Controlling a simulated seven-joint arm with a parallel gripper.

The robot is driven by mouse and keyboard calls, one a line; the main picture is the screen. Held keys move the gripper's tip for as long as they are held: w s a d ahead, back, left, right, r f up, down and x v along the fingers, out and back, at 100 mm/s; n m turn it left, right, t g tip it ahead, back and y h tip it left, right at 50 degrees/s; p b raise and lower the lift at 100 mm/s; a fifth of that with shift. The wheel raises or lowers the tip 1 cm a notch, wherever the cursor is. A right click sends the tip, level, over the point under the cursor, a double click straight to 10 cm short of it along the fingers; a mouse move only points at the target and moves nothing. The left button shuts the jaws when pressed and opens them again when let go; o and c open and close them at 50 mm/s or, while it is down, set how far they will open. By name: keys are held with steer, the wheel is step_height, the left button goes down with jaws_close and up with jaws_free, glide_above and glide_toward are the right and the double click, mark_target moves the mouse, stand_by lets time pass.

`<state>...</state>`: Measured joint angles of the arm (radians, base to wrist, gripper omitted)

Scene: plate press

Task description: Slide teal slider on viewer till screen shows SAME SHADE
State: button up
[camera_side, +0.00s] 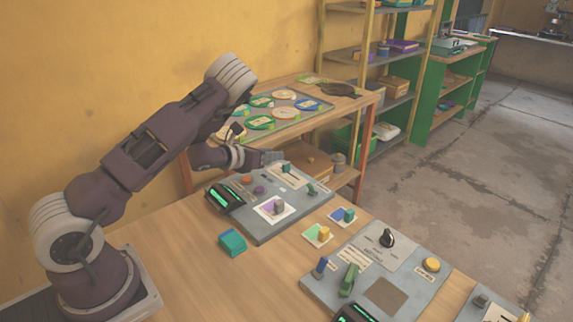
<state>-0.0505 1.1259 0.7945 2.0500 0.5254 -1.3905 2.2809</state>
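A grey panel (262,231), which looks like the viewer, lies on the wooden table. A dark display with glowing green text (226,197) sits at its left corner; the text is too small to read. A small teal knob (286,168), possibly the teal slider, stands on a pale strip at the panel's far side. A green knob (312,188) stands to its right. My gripper (273,157) is just above and left of the teal knob. I cannot tell whether they touch. Its fingers are too small and blurred to show whether they are open or shut.
A teal box (232,243) lies in front of the panel. A purple and white card (268,211) with a grey knob lies on the panel. A second panel (320,285) with knobs is at the right front. Behind stands a table with a tray of round plates (285,113).

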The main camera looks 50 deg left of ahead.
mark_target(286, 164)
steer(key=shift+s+d+f+m+h, duration=0.2)
steer(key=shift+f+m+h, duration=0.05)
steer(key=shift+f+m, duration=0.35)
steer(key=shift+s+d+f+m+h, duration=0.15)
steer(key=shift+f+m+h, duration=0.1)
steer(key=shift+f+m, duration=0.3)
steer(key=shift+d+f+m, duration=0.15)
steer(key=shift+f+m, duration=0.15)
steer(key=shift+m, duration=0.05)
steer(key=x, duration=0.6)
steer(key=shift+w+d+f, duration=0.15)
steer(key=shift+w, duration=0.2)
jaws_close()
